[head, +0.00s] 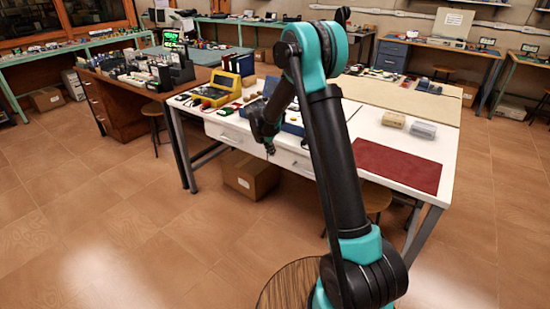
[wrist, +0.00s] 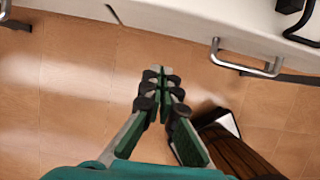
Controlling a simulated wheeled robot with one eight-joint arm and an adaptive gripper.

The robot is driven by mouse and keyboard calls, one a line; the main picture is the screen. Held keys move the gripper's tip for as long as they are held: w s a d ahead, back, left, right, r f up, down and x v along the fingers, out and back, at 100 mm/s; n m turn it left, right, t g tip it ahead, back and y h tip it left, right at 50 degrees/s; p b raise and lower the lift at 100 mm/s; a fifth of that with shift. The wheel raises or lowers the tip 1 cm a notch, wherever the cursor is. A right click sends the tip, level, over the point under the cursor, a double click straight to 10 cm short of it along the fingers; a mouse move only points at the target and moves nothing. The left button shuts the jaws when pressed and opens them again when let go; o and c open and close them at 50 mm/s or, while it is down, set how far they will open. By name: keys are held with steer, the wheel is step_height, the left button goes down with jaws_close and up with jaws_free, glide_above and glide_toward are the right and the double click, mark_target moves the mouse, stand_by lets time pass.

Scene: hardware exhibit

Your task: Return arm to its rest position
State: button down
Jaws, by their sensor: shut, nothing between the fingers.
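My arm rises from the bottom of the head view, bends at a teal elbow and reaches down toward the front of the white table (head: 372,133). My gripper (head: 269,150) hangs in front of the table's drawer front. In the wrist view my gripper (wrist: 158,70) is shut, its fingertips together with nothing between them. It is above the tiled floor (wrist: 75,75), apart from the drawer front and its metal handle (wrist: 247,70). My upper arm hides part of the table in the head view.
A yellow-cased device (head: 216,88), a red mat (head: 397,165) and two small boxes (head: 393,120) (head: 423,130) lie on the table. A cardboard box (head: 250,175) stands beneath it. A round wooden stool top (head: 290,284) is near my base. The floor at left is clear.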

steer(key=s+d+r+m+y, duration=0.1)
steer(key=s+d+r+m, duration=0.3)
steer(key=s, duration=0.3)
steer(key=s+d+r+m, duration=0.2)
steer(key=s+d+m, duration=0.1)
steer(key=s+m, duration=0.3)
steer(key=s+d+r+m+y, duration=0.1)
steer(key=s+d+r+m, duration=0.25)
steer(key=s, duration=0.35)
steer(key=s+d+f+m, duration=0.2)
steer(key=s+m, duration=0.5)
steer(key=s, duration=0.2)
steer(key=s+d+f+m, duration=0.2)
steer(key=s+f+m, duration=0.1)
steer(key=s+m, duration=0.5)
steer(key=s, duration=0.2)
steer(key=shift+s+t+y, duration=0.3)
steer(key=shift+t+y, duration=0.1)
steer(key=shift+d, duration=0.1)
